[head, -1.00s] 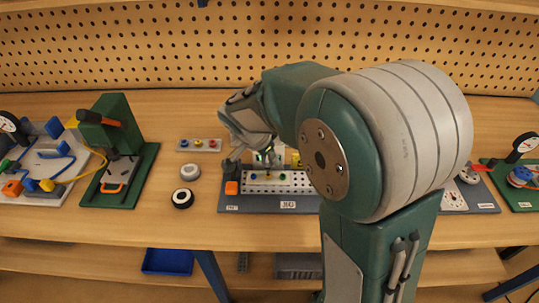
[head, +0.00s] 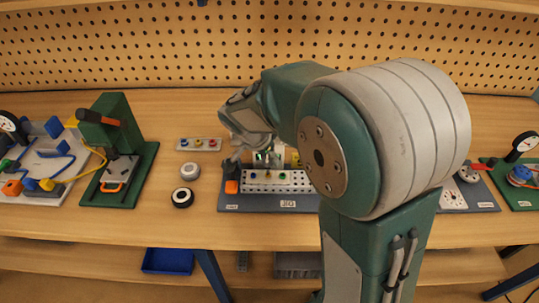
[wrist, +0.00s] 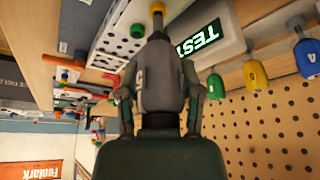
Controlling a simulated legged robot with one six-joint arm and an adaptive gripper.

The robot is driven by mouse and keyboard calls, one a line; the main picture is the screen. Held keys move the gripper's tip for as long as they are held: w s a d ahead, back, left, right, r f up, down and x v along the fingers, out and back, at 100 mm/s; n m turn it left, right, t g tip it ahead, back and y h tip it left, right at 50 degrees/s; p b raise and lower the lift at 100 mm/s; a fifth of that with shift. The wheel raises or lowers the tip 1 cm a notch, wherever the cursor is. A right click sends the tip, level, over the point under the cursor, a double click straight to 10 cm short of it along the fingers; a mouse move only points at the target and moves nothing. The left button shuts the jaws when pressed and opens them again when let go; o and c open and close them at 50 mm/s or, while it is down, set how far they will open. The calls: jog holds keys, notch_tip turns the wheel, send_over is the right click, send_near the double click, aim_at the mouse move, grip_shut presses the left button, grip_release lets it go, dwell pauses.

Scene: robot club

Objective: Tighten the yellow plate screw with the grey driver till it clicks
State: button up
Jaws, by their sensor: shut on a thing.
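My gripper (wrist: 160,98) is shut on the grey driver (wrist: 160,72), with one finger on each side of its body. The driver's shaft points to the top of the wrist view, and its tip is by a small yellow-ringed screw head (wrist: 157,6). I cannot tell whether it is seated. In the head view, the perforated plate (head: 288,188) lies on the dark jig base, with a row of coloured screws along it. The yellow plate screw (head: 267,174) is near the middle of the row. My wrist stands just behind the plate and partly hides the gripper and driver.
A green-lit TEST display (wrist: 200,38) is close beside the driver. Coloured handles (wrist: 255,75) are at right in the wrist view. A small screw tray (head: 199,144) and two round pieces lie left of the jig. A green press (head: 115,155) stands further left.

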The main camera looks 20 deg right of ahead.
jog(key=shift+f, duration=0.3)
dwell(0.8)
jog(key=o, duration=1.1)
